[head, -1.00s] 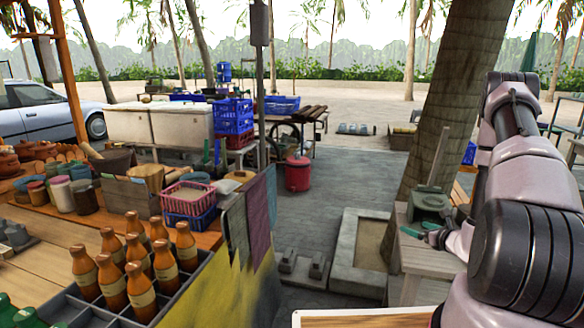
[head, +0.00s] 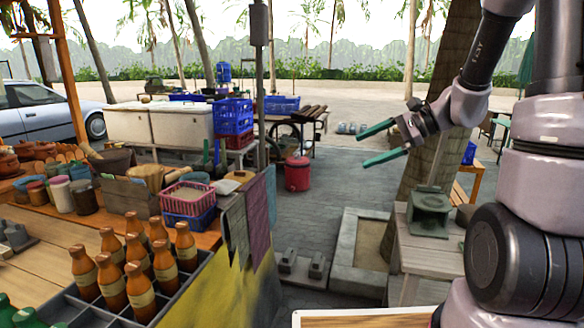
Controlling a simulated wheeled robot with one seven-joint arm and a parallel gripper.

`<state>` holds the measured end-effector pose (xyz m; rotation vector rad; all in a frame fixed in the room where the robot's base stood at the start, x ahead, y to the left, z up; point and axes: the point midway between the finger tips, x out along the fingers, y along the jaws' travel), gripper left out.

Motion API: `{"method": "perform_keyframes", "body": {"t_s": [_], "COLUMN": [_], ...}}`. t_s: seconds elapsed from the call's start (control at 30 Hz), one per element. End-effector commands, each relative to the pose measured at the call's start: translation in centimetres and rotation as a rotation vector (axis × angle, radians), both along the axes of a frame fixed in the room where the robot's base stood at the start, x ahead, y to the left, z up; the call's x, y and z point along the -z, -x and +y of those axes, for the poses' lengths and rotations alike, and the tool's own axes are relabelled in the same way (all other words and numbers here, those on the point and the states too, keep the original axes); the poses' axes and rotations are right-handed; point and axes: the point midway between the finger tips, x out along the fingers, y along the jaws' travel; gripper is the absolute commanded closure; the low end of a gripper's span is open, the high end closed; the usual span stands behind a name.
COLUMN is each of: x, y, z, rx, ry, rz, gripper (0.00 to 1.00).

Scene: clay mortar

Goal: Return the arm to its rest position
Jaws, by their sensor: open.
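My gripper (head: 377,146) is raised in the middle right of the head view. Its two green fingers are spread apart and point left, with nothing between them. My arm (head: 475,85) bends up from the right side and comes down to the gripper. The gripper is in the air, apart from the things around it, in front of the palm trunk and above the small table.
A small table (head: 418,252) with a green-grey block-like object (head: 429,212) stands below my gripper. A palm trunk (head: 425,110) rises behind the arm. A stall counter with orange bottles (head: 139,280) and a pink basket (head: 188,196) is at left.

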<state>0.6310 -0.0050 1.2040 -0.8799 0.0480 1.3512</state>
Motion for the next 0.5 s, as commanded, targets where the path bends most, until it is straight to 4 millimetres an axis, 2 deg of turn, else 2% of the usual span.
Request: {"method": "perform_keyframes", "body": {"t_s": [0.03,0.23,0.5], "x": [-1.4,-4.5,-8.6], "y": [1.7,7.6,13.3], "z": [0.6,0.6,-2.2], "rx": [-0.062,-0.254,-0.401], "ry": [0.072,0.374,0.799], "rz": [-0.045,-0.209,-0.484], "gripper": [0.00,0.00,0.00]}}
